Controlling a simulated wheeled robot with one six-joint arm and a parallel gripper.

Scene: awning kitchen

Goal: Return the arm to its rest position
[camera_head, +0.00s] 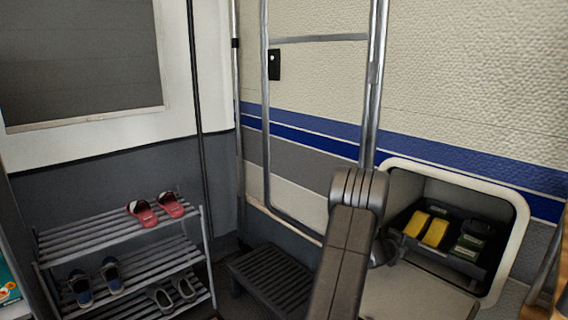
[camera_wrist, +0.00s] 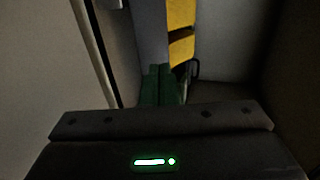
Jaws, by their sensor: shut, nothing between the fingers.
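My arm (camera_head: 345,245) rises in the lower middle of the head view, bent at a joint in front of the open hatch. My gripper (camera_wrist: 162,118) shows across the bottom of the wrist view as a dark block with a green light. It is shut and empty. In the head view my gripper is mostly hidden behind the arm, near the left edge of the hatch. The wrist view looks into a dark space with yellow items (camera_wrist: 181,50) and green items (camera_wrist: 160,85) beyond the gripper.
The hatch (camera_head: 512,225) has a pale frame and a lowered flap (camera_head: 415,295). Inside is a dark tray (camera_head: 480,262) with yellow packs (camera_head: 435,232) and dark green items (camera_head: 470,244). A black step (camera_head: 272,282) stands left of my arm, and a shoe rack (camera_head: 115,240) further left.

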